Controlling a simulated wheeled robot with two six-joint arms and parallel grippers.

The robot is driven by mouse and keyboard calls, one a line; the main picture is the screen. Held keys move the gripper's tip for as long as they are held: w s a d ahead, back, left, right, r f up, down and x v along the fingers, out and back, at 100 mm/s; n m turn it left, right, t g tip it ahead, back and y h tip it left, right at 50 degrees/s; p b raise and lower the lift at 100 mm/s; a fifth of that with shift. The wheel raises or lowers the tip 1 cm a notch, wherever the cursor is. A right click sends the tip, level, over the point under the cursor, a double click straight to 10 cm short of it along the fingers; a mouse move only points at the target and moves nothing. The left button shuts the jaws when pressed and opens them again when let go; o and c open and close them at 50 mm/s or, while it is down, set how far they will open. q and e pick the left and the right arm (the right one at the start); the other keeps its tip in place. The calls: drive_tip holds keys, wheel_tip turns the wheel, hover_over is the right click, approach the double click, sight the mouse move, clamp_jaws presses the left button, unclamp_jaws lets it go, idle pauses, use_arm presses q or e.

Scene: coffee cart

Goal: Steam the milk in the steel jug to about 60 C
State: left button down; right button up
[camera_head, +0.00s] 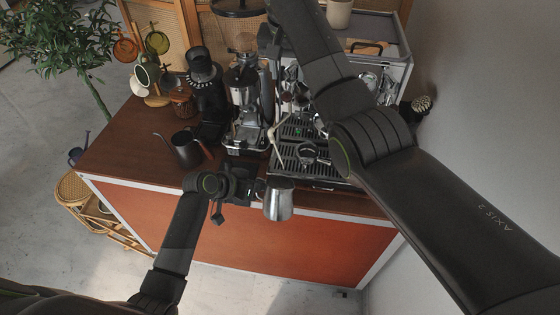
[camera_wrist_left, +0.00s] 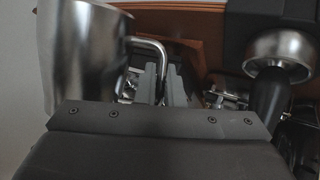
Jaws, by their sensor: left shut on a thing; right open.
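The steel jug (camera_head: 279,204) hangs upright in front of the counter's front edge. My left gripper (camera_head: 257,190) is shut on its handle from the left. In the left wrist view the jug (camera_wrist_left: 85,50) fills the upper left, with its handle (camera_wrist_left: 158,48) at the fingers. The inside of the jug and the milk cannot be made out. The espresso machine (camera_head: 375,62) stands behind, partly covered by my right arm. A thin pale steam wand (camera_head: 276,138) hangs at its left front, above and apart from the jug. My right gripper (camera_head: 270,42) is open near the machine's upper left.
A portafilter (camera_head: 308,152) lies over the drip tray (camera_head: 287,158). A grinder (camera_head: 244,95) stands left of the machine. A dark kettle (camera_head: 186,148), a wooden-lidded jar (camera_head: 181,101) and a cup tree (camera_head: 156,75) stand further left. The counter's front left (camera_head: 125,150) is clear.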

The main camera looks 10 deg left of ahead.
use_arm(q)
drive_tip(key=shift+s, duration=0.1)
use_arm(e)
drive_tip(key=shift+r, duration=0.1)
use_arm(q)
drive_tip(key=shift+s+r+p, duration=0.3)
drive_tip(key=shift+s+p, duration=0.25)
drive_tip(key=shift+s, duration=0.05)
use_arm(e)
drive_tip(key=shift+r, duration=0.7)
drive_tip(key=shift+f, duration=0.1)
use_arm(q)
drive_tip(key=s, duration=0.2)
drive_tip(key=s+r, duration=0.1)
drive_tip(key=s, duration=0.2)
drive_tip(key=shift+s+d+r, duration=0.1)
drive_tip(key=shift+s+r, duration=0.15)
drive_tip(key=shift+s, duration=0.15)
